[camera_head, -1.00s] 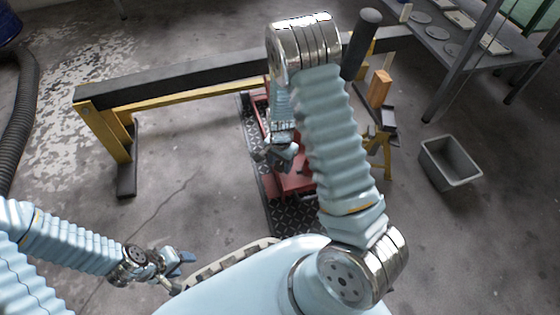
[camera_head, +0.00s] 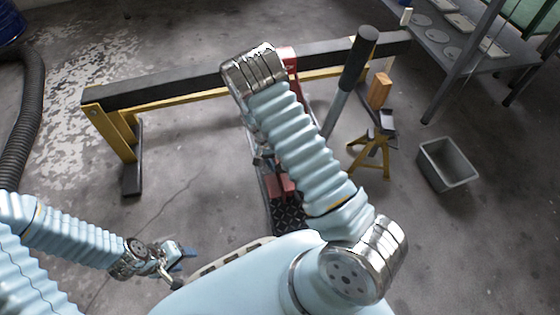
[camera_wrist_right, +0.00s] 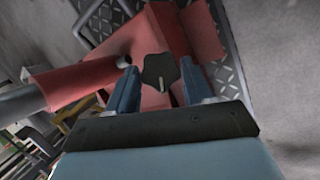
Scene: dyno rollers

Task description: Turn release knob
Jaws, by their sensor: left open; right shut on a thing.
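The release knob (camera_wrist_right: 158,70) is a small dark lobed knob with a pale mark, on the red floor jack (camera_wrist_right: 165,30) in the right wrist view. My right gripper (camera_wrist_right: 160,84) has one blue finger on each side of the knob and is shut on it. In the head view the red jack (camera_head: 283,187) is largely behind my right arm, and the knob cannot be made out. The jack's long handle (camera_head: 352,80) with its thick dark grip leans up to the right. My left gripper (camera_head: 181,262) is open and empty at lower left, well away from the jack.
A black and yellow beam (camera_head: 160,88) crosses behind the jack. A yellow jack stand (camera_head: 372,152) with a wooden block (camera_head: 380,90), a grey bin (camera_head: 447,165) and a metal shelf (camera_head: 455,60) stand at right. The floor at left is mostly clear.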

